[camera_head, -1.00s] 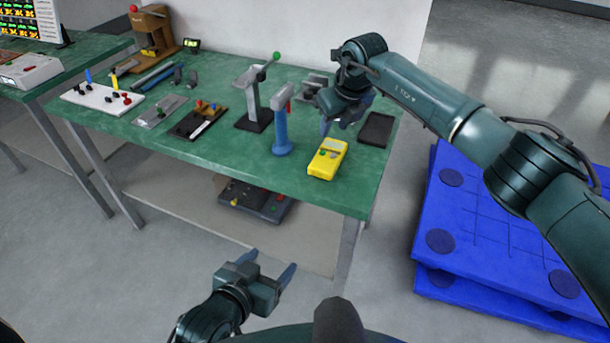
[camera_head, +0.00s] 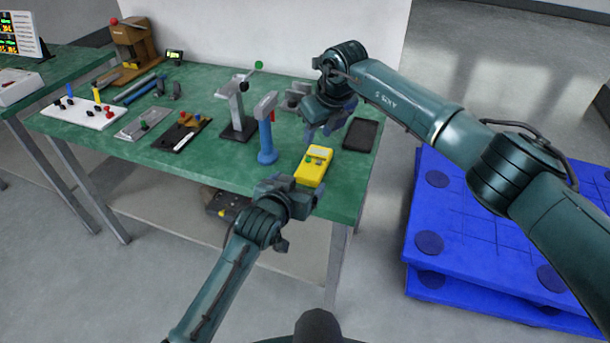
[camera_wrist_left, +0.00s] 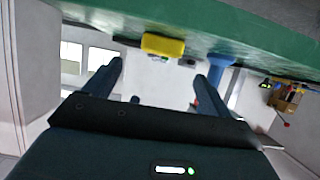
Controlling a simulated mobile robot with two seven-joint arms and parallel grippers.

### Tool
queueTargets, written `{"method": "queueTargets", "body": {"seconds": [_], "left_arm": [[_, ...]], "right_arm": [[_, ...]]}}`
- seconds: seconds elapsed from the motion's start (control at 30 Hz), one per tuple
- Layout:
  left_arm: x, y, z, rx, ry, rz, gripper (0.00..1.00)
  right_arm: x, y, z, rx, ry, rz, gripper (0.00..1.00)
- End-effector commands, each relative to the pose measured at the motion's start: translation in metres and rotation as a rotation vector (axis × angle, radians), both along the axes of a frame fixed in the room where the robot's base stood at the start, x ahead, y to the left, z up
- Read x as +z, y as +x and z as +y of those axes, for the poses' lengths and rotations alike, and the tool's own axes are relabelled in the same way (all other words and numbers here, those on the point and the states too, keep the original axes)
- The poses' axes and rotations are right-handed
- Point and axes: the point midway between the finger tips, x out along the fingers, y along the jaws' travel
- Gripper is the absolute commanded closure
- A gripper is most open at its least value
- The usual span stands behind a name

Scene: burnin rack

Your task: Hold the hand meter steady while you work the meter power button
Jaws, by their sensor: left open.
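The yellow hand meter (camera_head: 314,166) lies on the green table near its front right corner. Its grey display and green button patch face up; the buttons are too small to make out well. It also shows in the left wrist view (camera_wrist_left: 163,45), between and beyond my open fingers. My left gripper (camera_head: 294,187) is open at the table's front edge, just on the near side of the meter, with nothing between its fingers. My right gripper (camera_head: 328,124) is above the table behind the meter, its fingers apart and empty. Neither gripper visibly holds the meter.
A blue post (camera_head: 267,143) with a grey top stands left of the meter. A lever stand (camera_head: 237,110) is behind it. A dark tray (camera_head: 362,134) lies to the right. Blue pallets (camera_head: 460,220) are on the floor at right. Several fixtures fill the table's left.

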Motion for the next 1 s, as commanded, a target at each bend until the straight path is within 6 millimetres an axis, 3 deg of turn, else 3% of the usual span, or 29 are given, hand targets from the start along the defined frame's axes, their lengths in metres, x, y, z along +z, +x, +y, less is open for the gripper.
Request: {"method": "queueTargets", "body": {"seconds": [0.2, 0.4, 0.87, 1.0], "left_arm": [[-0.014, 0.033, -0.011, 0.000, 0.000, -0.001, 0.16], [-0.022, 0.052, -0.017, 0.000, -0.001, -0.001, 0.16], [-0.026, 0.060, -0.019, 0.000, 0.000, -0.001, 0.16], [-0.026, 0.059, -0.019, 0.000, 0.000, -0.001, 0.27]], "right_arm": [[0.000, 0.000, 0.000, 0.000, 0.000, 0.000, 0.64], [0.000, 0.000, 0.000, 0.000, 0.000, 0.000, 0.64], [0.000, 0.000, 0.000, 0.000, 0.000, 0.000, 0.64], [0.000, 0.000, 0.000, 0.000, 0.000, 0.000, 0.64]]}}
